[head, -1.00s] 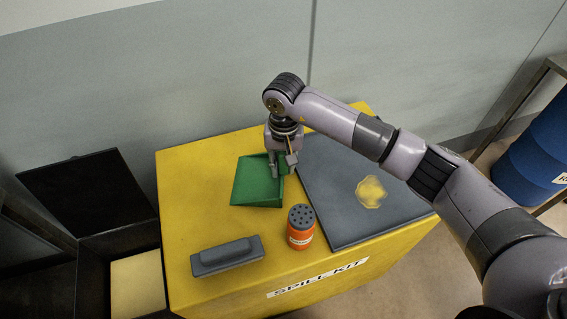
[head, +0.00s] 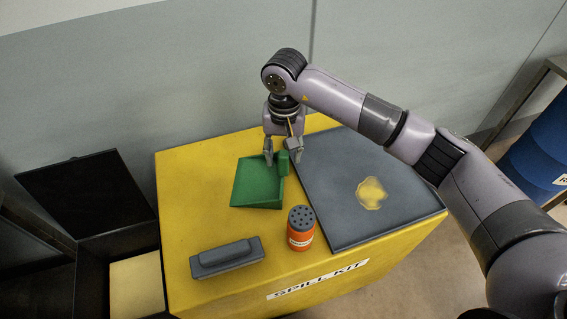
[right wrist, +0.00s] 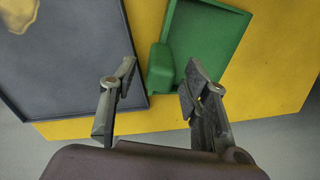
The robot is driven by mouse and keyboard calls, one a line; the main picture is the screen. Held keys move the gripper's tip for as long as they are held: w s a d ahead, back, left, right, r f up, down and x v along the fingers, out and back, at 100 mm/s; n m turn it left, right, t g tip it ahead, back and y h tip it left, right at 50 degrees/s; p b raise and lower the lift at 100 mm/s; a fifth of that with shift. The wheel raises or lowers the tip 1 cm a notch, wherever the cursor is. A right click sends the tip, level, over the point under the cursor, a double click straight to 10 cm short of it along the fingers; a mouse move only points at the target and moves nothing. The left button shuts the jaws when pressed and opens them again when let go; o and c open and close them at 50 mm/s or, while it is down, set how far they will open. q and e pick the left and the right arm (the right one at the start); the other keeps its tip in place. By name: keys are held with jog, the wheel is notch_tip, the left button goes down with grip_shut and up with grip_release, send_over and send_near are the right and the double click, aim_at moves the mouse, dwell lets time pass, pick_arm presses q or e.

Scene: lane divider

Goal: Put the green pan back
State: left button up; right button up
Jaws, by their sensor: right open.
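The green pan (head: 257,184) lies on the yellow spill kit box (head: 190,190), just left of the grey tray (head: 335,220). Its raised green handle (head: 283,163) is at its upper right corner. My right gripper (head: 281,156) is open and empty at the handle. In the right wrist view the pan (right wrist: 205,40) is at the upper right, and the handle (right wrist: 160,72) shows between the spread fingers of my right gripper (right wrist: 158,82). I cannot tell whether a finger touches it. My left gripper is not in view.
A yellow spill (head: 371,192) is on the grey tray. An orange shaker (head: 301,238) and a grey block with a grip (head: 227,256) stand at the front of the box. An open dark bin (head: 88,195) is at left, a blue drum (head: 540,150) at right.

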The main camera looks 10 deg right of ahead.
notch_tip(320, 180, up, 7)
jog(key=shift+r+b, duration=0.1)
jog(key=shift+b, duration=0.25)
jog(key=shift+s, duration=0.1)
dwell(0.3)
